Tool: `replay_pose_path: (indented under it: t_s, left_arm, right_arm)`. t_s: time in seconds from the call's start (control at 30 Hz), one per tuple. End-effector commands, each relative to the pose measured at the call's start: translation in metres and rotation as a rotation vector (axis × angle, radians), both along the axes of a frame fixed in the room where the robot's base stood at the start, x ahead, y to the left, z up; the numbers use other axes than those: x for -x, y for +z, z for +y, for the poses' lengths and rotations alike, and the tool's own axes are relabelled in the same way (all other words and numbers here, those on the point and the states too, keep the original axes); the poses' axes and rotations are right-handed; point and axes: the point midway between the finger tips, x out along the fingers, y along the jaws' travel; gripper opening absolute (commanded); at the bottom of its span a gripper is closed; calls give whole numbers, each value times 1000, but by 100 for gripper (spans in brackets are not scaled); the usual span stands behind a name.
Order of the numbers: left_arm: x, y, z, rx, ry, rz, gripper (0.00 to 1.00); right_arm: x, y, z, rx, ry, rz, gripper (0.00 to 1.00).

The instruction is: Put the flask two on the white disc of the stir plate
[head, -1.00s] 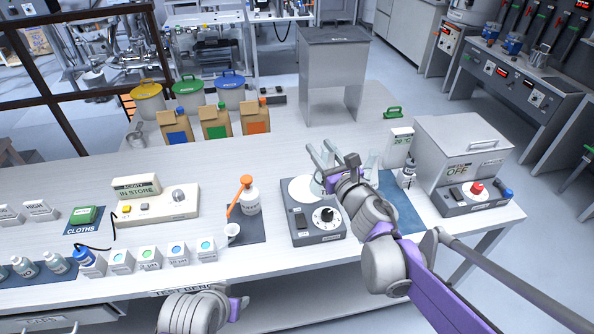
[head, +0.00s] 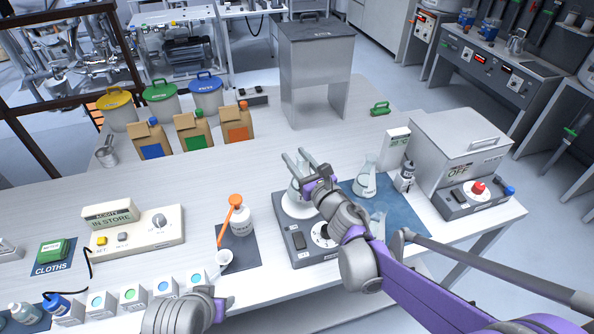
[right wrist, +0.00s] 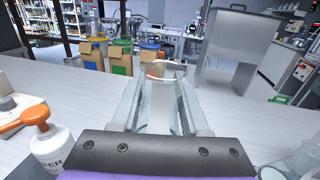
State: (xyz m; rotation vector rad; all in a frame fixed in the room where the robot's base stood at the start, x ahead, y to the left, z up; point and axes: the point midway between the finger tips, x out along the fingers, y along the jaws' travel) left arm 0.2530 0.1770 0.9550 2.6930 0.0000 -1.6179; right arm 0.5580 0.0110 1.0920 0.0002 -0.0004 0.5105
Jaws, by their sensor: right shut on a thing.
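My right gripper (head: 304,168) is shut on a clear glass flask (head: 298,190), with a finger on each side of it. In the right wrist view the flask (right wrist: 160,108) stands upright between the fingers; no label is legible on it. In the head view it appears over the white disc (head: 301,208) of the grey stir plate (head: 303,254). I cannot tell whether its base touches the disc. The wrist partly covers the plate. Only a link of my left arm shows at the bottom; its fingers are not seen.
Two other clear flasks, one farther back (head: 366,180) and one nearer (head: 378,224), stand on the blue mat (head: 408,222) right of the plate. A white bottle with an orange pump (head: 241,220) and a small white cup (head: 225,259) stand left.

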Motion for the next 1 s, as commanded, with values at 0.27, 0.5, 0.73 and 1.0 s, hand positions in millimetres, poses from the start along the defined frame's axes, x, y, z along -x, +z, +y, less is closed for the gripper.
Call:
replay_pose_path:
  t_s: [0.27,0.5,0.73,1.0]
  left_arm:
    - [3,-7,0,0,0,5,50]
    - [2,-6,0,0,0,5,50]
    - [3,-8,0,0,0,6,50]
    - [3,-8,0,0,0,6,50]
  right_arm:
    - [0,-35,0,1,0,0,0]
    - [0,-34,0,0,0,-1,0]
    - [0,-37,0,1,0,0,66]
    - [0,-37,0,1,0,0,75]
